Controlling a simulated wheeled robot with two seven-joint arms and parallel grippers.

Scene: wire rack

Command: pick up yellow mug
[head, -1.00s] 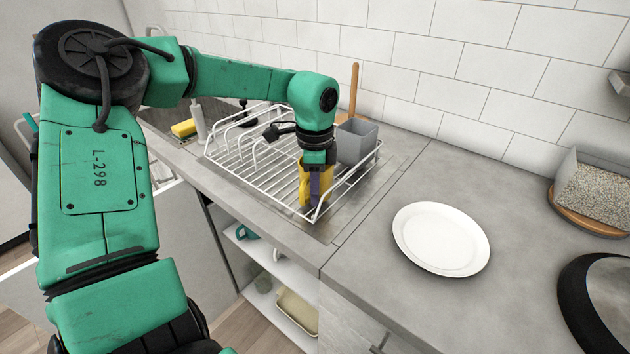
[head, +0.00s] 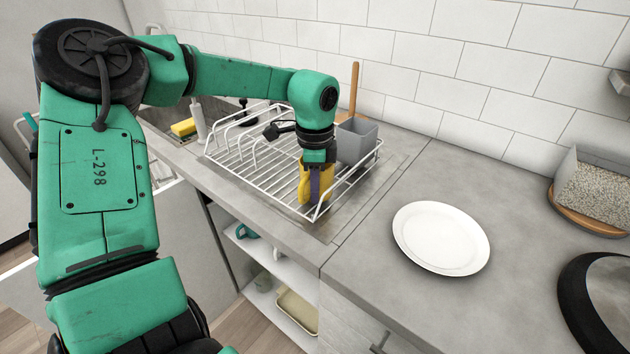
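The yellow mug (head: 304,188) stands at the front right end of the white wire rack (head: 258,176) on the counter. My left gripper (head: 315,190) points down right at the mug and covers part of it. A purple-grey finger shows in front of the yellow. The other finger is hidden, so I cannot tell whether the gripper is open or shut on the mug. My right gripper is not in view.
A grey utensil holder (head: 356,141) stands in the rack close behind my gripper. A white plate (head: 441,238) lies on the clear counter at right. A yellow sponge (head: 183,127) lies by the sink.

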